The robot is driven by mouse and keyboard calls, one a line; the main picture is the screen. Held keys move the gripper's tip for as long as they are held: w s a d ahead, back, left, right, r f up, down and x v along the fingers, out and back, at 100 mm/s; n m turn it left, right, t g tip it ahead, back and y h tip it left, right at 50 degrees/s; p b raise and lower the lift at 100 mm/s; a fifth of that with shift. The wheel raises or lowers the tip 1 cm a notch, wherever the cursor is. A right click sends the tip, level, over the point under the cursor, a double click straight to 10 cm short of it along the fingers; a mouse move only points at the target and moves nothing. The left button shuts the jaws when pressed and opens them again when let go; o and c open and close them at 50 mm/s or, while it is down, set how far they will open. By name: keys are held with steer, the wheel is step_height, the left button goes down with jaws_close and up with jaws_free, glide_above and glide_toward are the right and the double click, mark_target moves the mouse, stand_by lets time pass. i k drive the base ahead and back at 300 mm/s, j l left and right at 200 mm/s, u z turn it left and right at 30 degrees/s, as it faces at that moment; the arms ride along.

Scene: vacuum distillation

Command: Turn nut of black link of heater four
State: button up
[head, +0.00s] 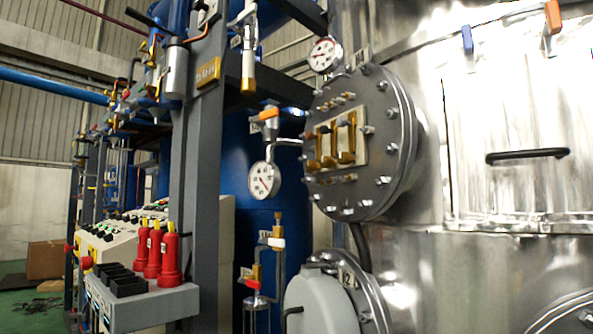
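A large round grey flange (365,140) with bolts around its rim sits on the side of the shiny metal vessel. On its face is a pale rectangular plate (350,148) with several brass-coloured links and nuts (345,140). I cannot tell which of these is the black link, and no label clearly reads heater four. Below it is a second round flange (370,290) with a white cover (312,300) and a small number tag. A black cable (361,245) runs between the two flanges. My gripper is not in view.
A white dial gauge (264,181) hangs left of the flange, and another gauge (324,54) stands above it. A grey column (195,130) and a shelf with red bottle-like objects (169,255) are at left. A black handle (527,155) is on the vessel (460,260).

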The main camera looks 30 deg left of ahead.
mark_target(325, 161)
steer(key=i+j+z, duration=0.15)
steer(key=j, duration=1.45)
steer(key=j+z, duration=0.15)
steer(key=j, duration=1.45)
steer(key=j+z, duration=0.2)
steer(key=j, duration=1.4)
steer(key=k, duration=0.05)
